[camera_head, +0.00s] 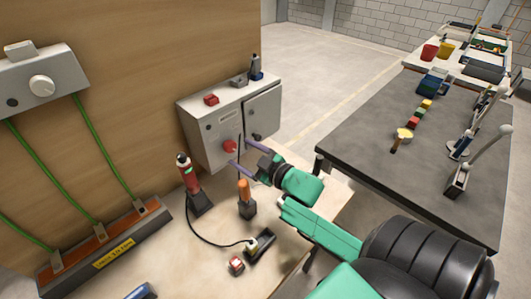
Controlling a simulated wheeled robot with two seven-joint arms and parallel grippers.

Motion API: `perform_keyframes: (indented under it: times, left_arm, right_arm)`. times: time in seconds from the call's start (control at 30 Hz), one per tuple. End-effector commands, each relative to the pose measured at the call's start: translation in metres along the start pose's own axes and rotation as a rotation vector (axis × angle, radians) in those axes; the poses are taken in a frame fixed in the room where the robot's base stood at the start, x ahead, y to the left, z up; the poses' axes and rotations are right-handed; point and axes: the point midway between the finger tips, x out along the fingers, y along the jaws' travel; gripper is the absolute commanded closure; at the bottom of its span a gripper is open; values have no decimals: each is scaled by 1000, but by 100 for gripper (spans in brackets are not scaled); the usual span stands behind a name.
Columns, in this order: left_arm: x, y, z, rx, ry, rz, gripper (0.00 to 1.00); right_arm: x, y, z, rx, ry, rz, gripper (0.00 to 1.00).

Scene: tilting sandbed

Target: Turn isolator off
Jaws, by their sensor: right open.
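A grey metal cabinet (198,124) stands on the wooden bench against the wooden panel. A red rotary knob (230,146), which looks like the isolator handle, is on its front. My right gripper (241,157) is open, with its two purple-grey fingers pointing at the cabinet front beside the knob. One finger is above and right of the knob, the other below it. I cannot tell whether either finger touches it. The knob's exact angle is too small to read. My left gripper is not in view.
A red cylindrical tool (190,175) and an orange-handled tool (244,189) stand in holders near my right arm. A cable lies on the bench. A grey box with a white knob (41,86) hangs on the panel. A dark table (360,135) is at right.

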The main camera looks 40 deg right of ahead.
Motion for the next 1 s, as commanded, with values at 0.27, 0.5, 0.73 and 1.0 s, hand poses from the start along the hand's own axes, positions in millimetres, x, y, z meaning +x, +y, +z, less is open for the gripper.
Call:
perform_keyframes:
  times: [0.27,0.5,0.73,1.0]
  left_arm:
    - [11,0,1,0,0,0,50]
    - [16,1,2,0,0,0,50]
    - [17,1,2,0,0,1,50]
    - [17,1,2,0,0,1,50]
  right_arm:
    - [-50,-2,2,-2,-2,-2,19]
    - [-87,-1,1,1,-2,-1,19]
    - [-101,0,-1,-2,2,0,19]
    - [-101,0,-1,-2,2,0,19]
